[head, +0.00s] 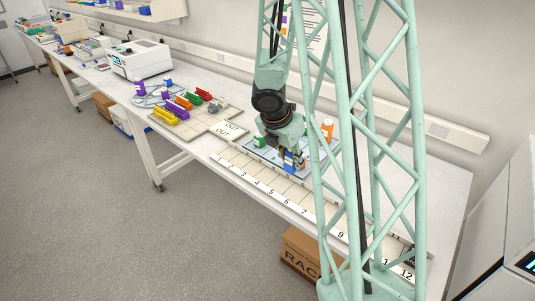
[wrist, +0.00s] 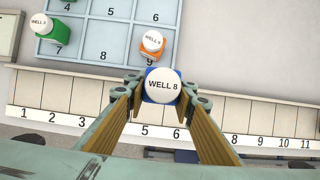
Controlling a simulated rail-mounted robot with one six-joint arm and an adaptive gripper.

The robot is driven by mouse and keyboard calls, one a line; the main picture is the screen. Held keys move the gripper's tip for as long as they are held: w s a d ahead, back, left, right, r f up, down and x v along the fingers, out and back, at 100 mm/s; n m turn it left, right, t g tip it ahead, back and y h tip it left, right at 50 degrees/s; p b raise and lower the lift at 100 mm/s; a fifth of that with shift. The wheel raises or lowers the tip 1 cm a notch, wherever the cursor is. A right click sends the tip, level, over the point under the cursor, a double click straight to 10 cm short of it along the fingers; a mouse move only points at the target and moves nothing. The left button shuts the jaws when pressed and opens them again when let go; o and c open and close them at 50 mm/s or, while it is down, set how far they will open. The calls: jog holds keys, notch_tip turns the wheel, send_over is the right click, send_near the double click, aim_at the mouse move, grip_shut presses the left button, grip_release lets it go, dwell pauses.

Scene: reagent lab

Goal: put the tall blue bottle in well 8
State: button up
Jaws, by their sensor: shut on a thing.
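My gripper (wrist: 160,108) is shut on the tall blue bottle (wrist: 149,98), whose white cap reads "WELL 8". In the head view the blue bottle (head: 289,161) hangs upright-looking between the fingers of my gripper (head: 287,157). In the wrist view it appears just off the near edge of the pale blue well tray (wrist: 85,48), below wells 8 and 9. Well 8 (wrist: 108,38) is empty, between a green bottle (wrist: 59,36) in well 7 and an orange bottle (wrist: 150,54) in well 9. Its height above the bench cannot be told.
A numbered strip of slots (wrist: 50,95) runs along the near side of the tray. In the head view, an orange bottle (head: 327,130) stands behind the gripper, and a green bottle (head: 260,141) stands left of it. Coloured racks (head: 180,101) lie farther left.

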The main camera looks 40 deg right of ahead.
jog(key=shift+w+a, duration=0.1)
jog(key=shift+a, duration=0.2)
jog(key=w+d+p, duration=0.1)
jog(key=w+d, duration=0.1)
jog(key=w, duration=0.2)
jog(key=w+d+f+p, duration=0.1)
jog(key=w+d, duration=0.1)
jog(key=w, duration=0.3)
jog(key=w+d+p, duration=0.2)
jog(key=w+d, duration=0.1)
jog(key=w, duration=0.2)
jog(key=shift+w+f, duration=0.2)
jog(key=shift+f, duration=0.05)
dwell(0.3)
jog(key=shift+f+b, duration=0.5)
jog(key=shift+f, duration=1.25)
jog(key=shift+f, duration=0.15)
jog(key=o, duration=0.8)
jog(key=shift+o, duration=0.2)
